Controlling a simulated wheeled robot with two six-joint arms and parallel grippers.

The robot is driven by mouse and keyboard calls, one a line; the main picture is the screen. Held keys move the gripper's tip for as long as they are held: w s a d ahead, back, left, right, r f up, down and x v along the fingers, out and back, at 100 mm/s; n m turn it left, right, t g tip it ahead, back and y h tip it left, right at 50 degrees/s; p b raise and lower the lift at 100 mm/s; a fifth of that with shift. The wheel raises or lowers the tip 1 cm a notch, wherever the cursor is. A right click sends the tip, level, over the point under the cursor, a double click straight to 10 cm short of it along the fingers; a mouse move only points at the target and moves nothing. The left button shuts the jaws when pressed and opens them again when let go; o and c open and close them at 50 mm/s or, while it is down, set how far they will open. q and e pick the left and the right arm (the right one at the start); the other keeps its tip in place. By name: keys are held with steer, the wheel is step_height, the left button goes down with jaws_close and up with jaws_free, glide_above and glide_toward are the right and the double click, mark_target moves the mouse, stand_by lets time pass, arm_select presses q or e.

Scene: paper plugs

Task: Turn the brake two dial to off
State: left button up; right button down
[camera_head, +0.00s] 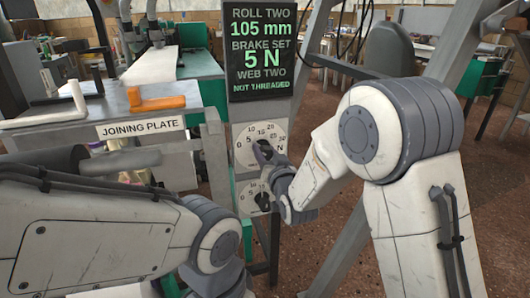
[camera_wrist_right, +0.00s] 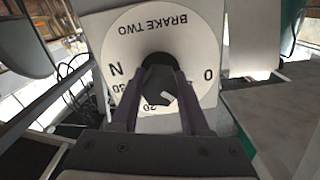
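The brake two dial (camera_head: 273,132) is a white round scale on the grey post below the black display. It fills the right wrist view, its lettering upside down (camera_wrist_right: 180,28). Its dark knob (camera_wrist_right: 160,84) bears a small white mark, at the lower right in that view. My right gripper (camera_head: 262,153) is at this dial, its two dark fingers on either side of the knob and seemingly closed on it. The fingers hide part of the scale. My left arm crosses the lower left of the head view; its gripper is out of view.
The black display (camera_head: 261,50) reads brake set 5 N, web two not threaded. A second dial (camera_head: 245,201) sits just below, partly hidden by my right arm. A joining plate (camera_head: 160,116) with orange and white handles is at left. Green-sided benches stand behind.

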steer(key=n+b, duration=0.1)
steer(key=n, duration=0.1)
steer(key=shift+n, duration=0.4)
steer(key=shift+a+n+b, duration=0.1)
steer(key=shift+n+b, duration=0.3)
steer(key=shift+n, duration=1.2)
steer(key=shift+c, duration=1.9)
jaws_free()
steer(key=p+v, duration=0.1)
steer(key=v, duration=0.9)
steer(key=shift+s, duration=0.3)
